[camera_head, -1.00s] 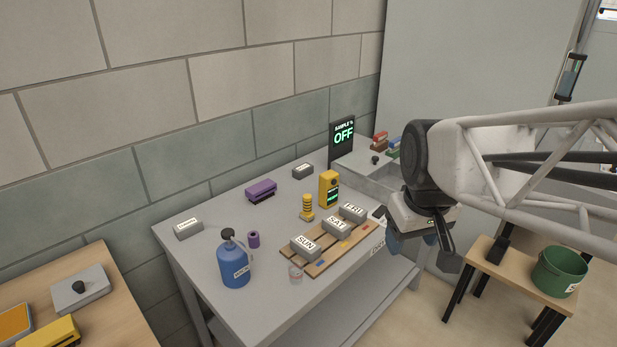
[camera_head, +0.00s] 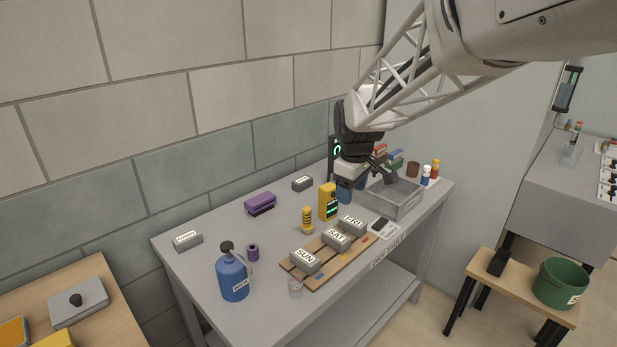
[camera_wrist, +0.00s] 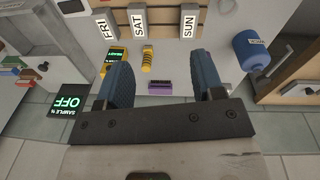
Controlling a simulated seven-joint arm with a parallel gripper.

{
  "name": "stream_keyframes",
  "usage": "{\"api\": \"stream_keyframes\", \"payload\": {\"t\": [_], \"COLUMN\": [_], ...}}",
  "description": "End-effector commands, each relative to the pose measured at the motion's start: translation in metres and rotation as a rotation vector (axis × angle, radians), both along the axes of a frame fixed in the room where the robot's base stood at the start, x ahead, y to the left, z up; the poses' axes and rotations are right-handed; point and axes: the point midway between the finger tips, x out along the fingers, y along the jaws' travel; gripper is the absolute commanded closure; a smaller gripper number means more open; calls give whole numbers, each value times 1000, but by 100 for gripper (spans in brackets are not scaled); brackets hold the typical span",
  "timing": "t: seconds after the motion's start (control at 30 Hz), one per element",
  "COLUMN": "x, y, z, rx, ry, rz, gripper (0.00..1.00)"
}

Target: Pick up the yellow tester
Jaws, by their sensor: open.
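The yellow tester (camera_head: 328,202) stands upright on the grey bench, its green-lit screen facing the front. In the wrist view the tester (camera_wrist: 116,57) shows beyond the left fingertip, partly hidden by it. My gripper (camera_head: 364,188) is above the bench, just right of and behind the tester in the head view. Its blue fingers are spread with nothing between them in the wrist view (camera_wrist: 158,75). I see no contact with the tester, though the exact gap is hard to judge.
A yellow striped cylinder (camera_head: 307,220) stands close left of the tester. The SUN, SAT (camera_head: 337,236) and FRI blocks lie on a wooden rack in front. A grey bin (camera_head: 397,200) is to the right, a purple block (camera_head: 261,203) and blue bottle (camera_head: 232,277) to the left.

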Motion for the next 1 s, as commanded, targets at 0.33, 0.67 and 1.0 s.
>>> {"api": "stream_keyframes", "payload": {"t": [0.33,0.67,1.0], "x": [83,153,201], "y": [37,75,105], "z": [-45,-101,-149], "rx": [-20,-32,-40], "ry": [35,66,86], "rz": [239,467,640], "gripper": [38,38,38]}}
